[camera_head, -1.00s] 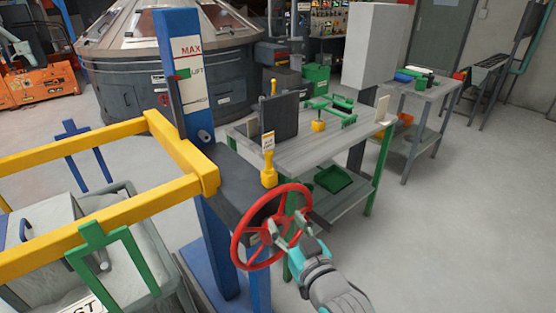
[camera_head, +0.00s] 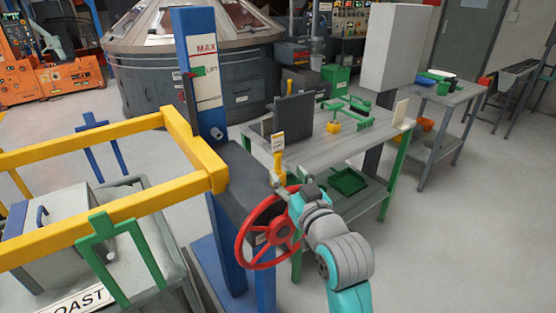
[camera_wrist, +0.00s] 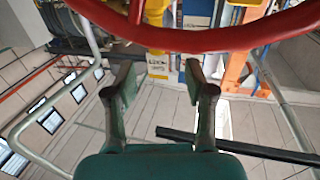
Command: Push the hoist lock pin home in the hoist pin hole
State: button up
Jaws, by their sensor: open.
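The yellow pin (camera_head: 280,163) with a white tag stands upright on the dark grey housing (camera_head: 246,185) beside the blue column; I take it to be the hoist lock pin. In the wrist view, a yellow part with a label (camera_wrist: 156,62) shows beyond the red rim, between my fingers. My gripper (camera_head: 283,187) is open and close to the pin's lower part, just above the red handwheel (camera_head: 268,228). In the wrist view, my two fingers (camera_wrist: 160,78) are apart with nothing clamped between them. The pin hole is not visible; I cannot tell how deep the pin sits.
The handwheel's red rim (camera_wrist: 190,38) crosses close in front of my fingers in the wrist view. A yellow frame (camera_head: 110,208) reaches left from the blue column (camera_head: 205,75). A grey workbench (camera_head: 335,150) with green tools stands behind.

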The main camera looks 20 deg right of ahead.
aim_at(279, 157)
jog(key=shift+w+r, duration=0.15)
jog(key=shift+w, duration=1.8)
jog(key=shift+w+r, duration=0.1)
jog(key=shift+w, duration=1.85)
jog(key=shift+c, duration=0.2)
grip_shut()
